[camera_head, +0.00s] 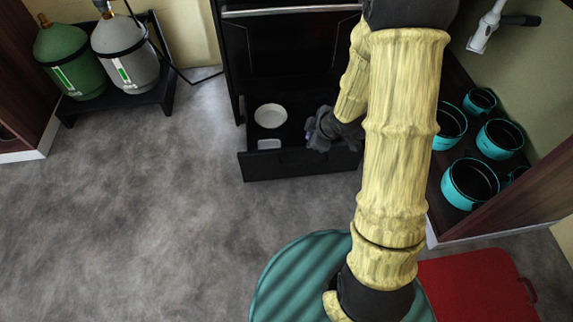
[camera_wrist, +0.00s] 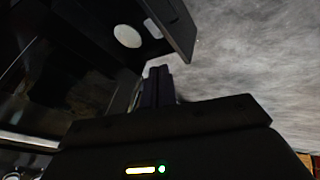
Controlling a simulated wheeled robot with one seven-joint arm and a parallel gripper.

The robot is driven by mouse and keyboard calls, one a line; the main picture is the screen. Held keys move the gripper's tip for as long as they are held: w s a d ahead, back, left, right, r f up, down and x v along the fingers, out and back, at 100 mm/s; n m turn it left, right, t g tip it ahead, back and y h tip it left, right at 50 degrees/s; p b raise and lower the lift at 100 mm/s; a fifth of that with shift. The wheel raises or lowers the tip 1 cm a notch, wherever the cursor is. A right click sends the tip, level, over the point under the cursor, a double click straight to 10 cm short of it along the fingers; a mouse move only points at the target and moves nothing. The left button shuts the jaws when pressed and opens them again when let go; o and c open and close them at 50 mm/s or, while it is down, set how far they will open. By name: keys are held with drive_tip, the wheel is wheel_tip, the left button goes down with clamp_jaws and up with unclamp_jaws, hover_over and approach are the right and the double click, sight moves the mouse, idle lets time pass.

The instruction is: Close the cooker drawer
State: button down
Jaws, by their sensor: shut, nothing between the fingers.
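The black cooker (camera_head: 285,48) stands at the top middle of the head view. Its low drawer (camera_head: 262,166) is pulled out towards me. A white round bowl (camera_head: 270,115) and a small pale rectangular dish (camera_head: 269,144) lie inside it; both also show in the wrist view, where the drawer's front panel (camera_wrist: 181,32) is seen edge-on. My gripper (camera_head: 311,134) is over the right part of the drawer in the head view, partly hidden by my arm. In the wrist view my gripper (camera_wrist: 160,70) has its fingers together and empty. I cannot tell whether it touches the drawer.
Green (camera_head: 62,50) and grey (camera_head: 120,48) gas bottles stand on a black stand at upper left. Several teal pots (camera_head: 470,184) sit on a dark shelf at right. A red object (camera_head: 478,285) lies at lower right. The grey floor (camera_head: 150,220) before the drawer's left side is clear.

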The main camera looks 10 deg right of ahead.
wheel_tip(320, 180, down, 15)
drive_tip(key=a+n+y+b, duration=0.2)
drive_tip(key=n+b, duration=0.1)
drive_tip(key=b, duration=0.6)
drive_tip(key=shift+w+a+r+b, duration=0.15)
drive_tip(key=shift+w+r+b, duration=0.05)
drive_tip(key=shift+w+b, duration=0.2)
drive_tip(key=b, duration=0.8)
approach(281, 156)
drive_tip(key=x, duration=0.4)
drive_tip(key=shift+s+a+f, duration=0.2)
drive_tip(key=shift+s+f, duration=0.05)
drive_tip(key=shift+f, duration=0.2)
drive_tip(key=shift+w+r, duration=0.1)
drive_tip(key=shift+w, duration=0.3)
